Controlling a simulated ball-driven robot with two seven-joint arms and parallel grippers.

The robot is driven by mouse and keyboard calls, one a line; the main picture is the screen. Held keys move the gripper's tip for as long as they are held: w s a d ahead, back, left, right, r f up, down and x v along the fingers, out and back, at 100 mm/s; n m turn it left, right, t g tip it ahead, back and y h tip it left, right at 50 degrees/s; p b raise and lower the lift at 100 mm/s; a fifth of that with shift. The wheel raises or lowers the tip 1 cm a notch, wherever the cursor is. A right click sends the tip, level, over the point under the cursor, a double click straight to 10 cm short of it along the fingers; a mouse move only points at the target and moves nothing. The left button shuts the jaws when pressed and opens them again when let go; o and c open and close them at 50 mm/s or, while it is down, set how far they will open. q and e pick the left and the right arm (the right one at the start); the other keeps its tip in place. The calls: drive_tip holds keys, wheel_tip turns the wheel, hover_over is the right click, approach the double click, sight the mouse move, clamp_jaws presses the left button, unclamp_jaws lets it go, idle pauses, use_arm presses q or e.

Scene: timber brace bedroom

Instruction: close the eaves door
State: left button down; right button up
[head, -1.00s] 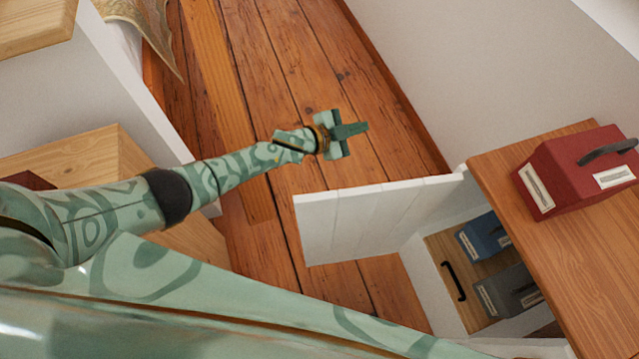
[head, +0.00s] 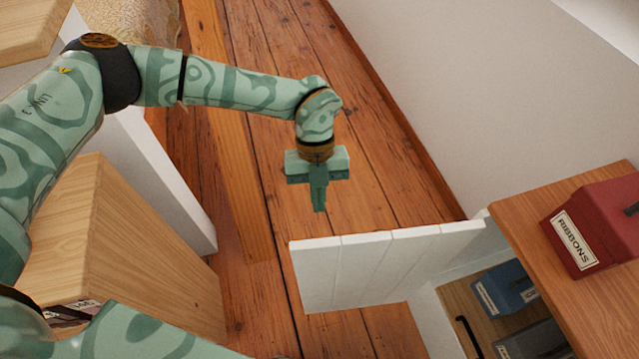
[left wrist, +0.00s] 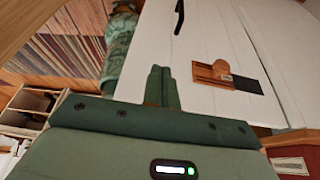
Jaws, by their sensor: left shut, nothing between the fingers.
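The eaves door (head: 385,265) is a white planked panel standing open, swung out from the low cupboard at the right in the head view. The cupboard interior (head: 462,305) shows beside it. My left gripper (head: 318,205) is shut and empty, just beyond the door's top edge near its free end, with a gap between them in the picture. In the left wrist view the shut fingers (left wrist: 162,88) point toward a white planked panel (left wrist: 215,45), seemingly the door, with a black handle (left wrist: 179,17) and a brown wooden piece (left wrist: 212,72). My right gripper is not in view.
A blue box (head: 505,288) and a grey box (head: 535,340) sit inside the cupboard. A red box labelled RIBBONS (head: 590,225) stands on the wooden top (head: 530,225). A wooden cabinet (head: 130,240) stands at left. Plank floor (head: 265,200) between is clear.

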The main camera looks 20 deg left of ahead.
use_arm(q)
drive_tip(key=s+d+f+b, duration=0.1)
drive_tip(key=s+d+f, duration=0.1)
drive_tip(key=s+f, duration=0.1)
drive_tip(key=shift+s+f, duration=0.3)
drive_tip(key=shift+s, duration=0.6)
drive_tip(key=shift+s+d, duration=0.1)
drive_tip(key=shift+d, duration=0.05)
